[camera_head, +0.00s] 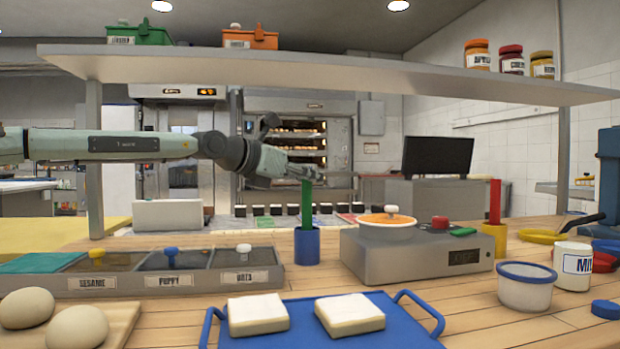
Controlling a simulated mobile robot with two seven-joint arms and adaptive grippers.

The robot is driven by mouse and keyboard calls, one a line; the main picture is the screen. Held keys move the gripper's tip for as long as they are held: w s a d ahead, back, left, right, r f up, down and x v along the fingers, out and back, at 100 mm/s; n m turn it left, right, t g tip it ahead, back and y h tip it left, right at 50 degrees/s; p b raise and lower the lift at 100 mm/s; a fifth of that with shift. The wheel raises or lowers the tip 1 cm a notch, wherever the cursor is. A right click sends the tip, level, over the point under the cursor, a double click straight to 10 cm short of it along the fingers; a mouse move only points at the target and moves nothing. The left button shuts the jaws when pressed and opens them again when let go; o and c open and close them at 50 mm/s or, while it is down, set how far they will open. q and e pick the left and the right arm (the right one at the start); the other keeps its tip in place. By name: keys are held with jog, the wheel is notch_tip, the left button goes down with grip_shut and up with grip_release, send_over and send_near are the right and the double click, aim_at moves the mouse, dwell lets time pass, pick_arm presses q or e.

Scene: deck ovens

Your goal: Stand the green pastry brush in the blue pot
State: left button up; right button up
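The green pastry brush (306,206) stands upright with its lower end inside the blue pot (307,246) on the wooden counter. The pot's wall hides that lower end. My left gripper (314,175) reaches in from the left and points right, with its fingers at the height of the brush's top end. The fingers are small and overlap the brush top in the picture, so I cannot tell whether they touch it or are open or shut. My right gripper is not in view.
A grey scale (410,262) with an orange-topped pan is right of the pot; a yellow pot (495,238) holds a red brush (495,201). A topping bin (170,283) is left, a blue tray (380,335) in front. A shelf (330,66) spans overhead.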

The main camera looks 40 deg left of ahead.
pick_arm(q)
jog(key=shift+o, duration=1.4)
jog(key=v, duration=1.2)
